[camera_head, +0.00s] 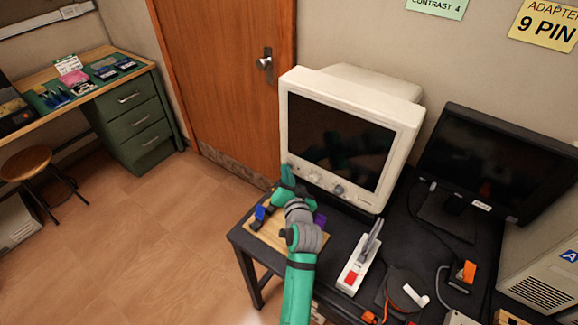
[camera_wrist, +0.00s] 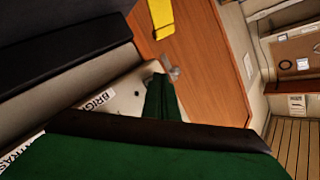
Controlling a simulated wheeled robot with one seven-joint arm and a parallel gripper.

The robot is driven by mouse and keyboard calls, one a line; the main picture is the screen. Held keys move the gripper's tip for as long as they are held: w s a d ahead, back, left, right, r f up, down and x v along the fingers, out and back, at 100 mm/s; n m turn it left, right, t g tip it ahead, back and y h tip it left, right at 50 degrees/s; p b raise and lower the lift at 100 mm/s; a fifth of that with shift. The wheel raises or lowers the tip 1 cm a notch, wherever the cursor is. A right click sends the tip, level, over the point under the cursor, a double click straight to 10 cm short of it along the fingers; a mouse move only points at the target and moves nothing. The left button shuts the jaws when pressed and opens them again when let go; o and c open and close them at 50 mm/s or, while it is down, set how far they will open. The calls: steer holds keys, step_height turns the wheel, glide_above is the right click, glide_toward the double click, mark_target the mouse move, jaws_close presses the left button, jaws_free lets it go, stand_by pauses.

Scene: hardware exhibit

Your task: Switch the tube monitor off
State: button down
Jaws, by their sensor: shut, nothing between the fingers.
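The tube monitor (camera_head: 342,135) is a beige, boxy set on the black table, with a dark screen showing faint reflections. Its lower front panel carries round knobs (camera_head: 337,189). My gripper (camera_head: 286,171) is at the lower left corner of its front. In the wrist view, my green fingers (camera_wrist: 162,88) are together and empty, in front of the beige front panel (camera_wrist: 122,97). Partly hidden labels there read "BRIGH…" and "…TRAS…". The fingers and wrist cover part of the panel. I cannot tell whether the fingertips touch it or a power button.
A black flat monitor (camera_head: 492,160) stands to the right. A grey lever device with a red button (camera_head: 351,277) and a wooden board (camera_head: 268,236) lie in front. A wooden door (camera_head: 225,85) is behind left.

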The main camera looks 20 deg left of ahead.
steer(key=shift+s+a, duration=0.15)
steer(key=shift+s, duration=0.3)
steer(key=s+a, duration=0.2)
steer(key=s, duration=0.3)
steer(key=shift+s, duration=0.35)
stand_by(0.5)
